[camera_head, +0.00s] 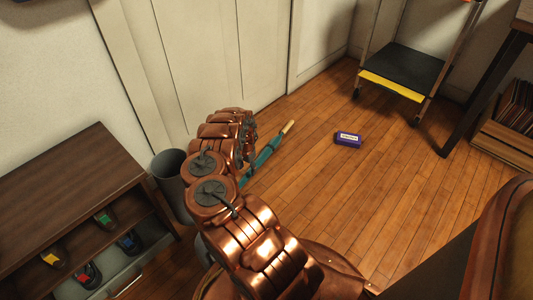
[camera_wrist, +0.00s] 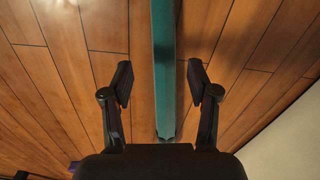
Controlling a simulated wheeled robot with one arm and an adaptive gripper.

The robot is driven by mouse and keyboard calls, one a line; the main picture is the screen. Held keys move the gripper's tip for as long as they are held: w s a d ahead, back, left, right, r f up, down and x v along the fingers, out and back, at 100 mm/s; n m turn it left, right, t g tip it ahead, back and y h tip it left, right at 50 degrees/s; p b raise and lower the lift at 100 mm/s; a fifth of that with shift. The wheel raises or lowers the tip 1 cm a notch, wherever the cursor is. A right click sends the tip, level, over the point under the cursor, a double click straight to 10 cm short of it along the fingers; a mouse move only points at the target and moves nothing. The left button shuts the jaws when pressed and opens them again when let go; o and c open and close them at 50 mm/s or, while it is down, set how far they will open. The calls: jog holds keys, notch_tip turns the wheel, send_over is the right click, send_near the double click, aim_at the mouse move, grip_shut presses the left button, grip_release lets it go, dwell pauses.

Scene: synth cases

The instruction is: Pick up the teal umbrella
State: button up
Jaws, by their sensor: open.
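The teal umbrella (camera_head: 263,156) lies on the wooden floor near the wall panels, with its pale wooden handle end pointing up and right in the head view. My copper arm hides part of it there. In the wrist view the umbrella (camera_wrist: 164,70) runs from the top edge down between the two fingers of my gripper (camera_wrist: 163,83). The fingers are open, with a gap on each side of it, and nothing is held. In the head view my gripper is mostly hidden behind my arm.
A purple box (camera_head: 348,139) lies on the open floor. A trolley (camera_head: 403,70) with a yellow edge stands at the back right. Wall panels (camera_head: 220,50) rise behind the umbrella.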

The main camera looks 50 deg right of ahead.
aim_at(247, 174)
jog(key=shift+w+a+f, duration=0.15)
jog(key=shift+w+f, duration=0.05)
jog(key=shift+f, duration=0.35)
jog(key=f+b, duration=0.2)
jog(key=f, duration=0.1)
jog(key=f+b, duration=0.1)
jog(key=shift+w+d+f, duration=0.1)
jog(key=shift+d+f, duration=0.25)
jog(key=shift+r, duration=0.1)
grip_shut()
